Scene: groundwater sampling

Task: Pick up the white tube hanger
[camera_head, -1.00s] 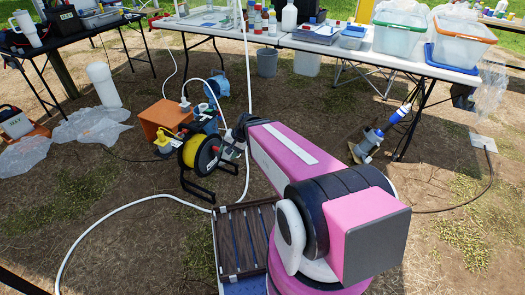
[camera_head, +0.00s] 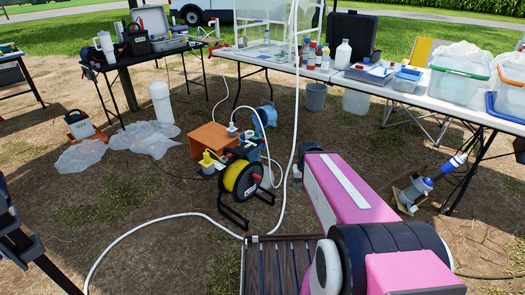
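No separate white tube hanger can be told with certainty. A thin white tube (camera_head: 295,95) rises from the ground area past the table edge to the top of the picture. A pale upright frame (camera_head: 236,22) stands on the back table near the tube's upper part; whether it is the hanger is unclear. My pink arm reaches forward from the lower right. Its dark far end (camera_head: 309,149) is beside the tube in the picture, well below the tabletop. The arm hides my fingers, so their opening and any contact with the tube cannot be seen.
The white table (camera_head: 440,100) carries bottles and clear bins (camera_head: 458,78). A yellow cable reel (camera_head: 243,180) and orange box (camera_head: 211,138) stand on the ground left of my arm. A black table (camera_head: 140,62) is at back left. White hose curves over the ground.

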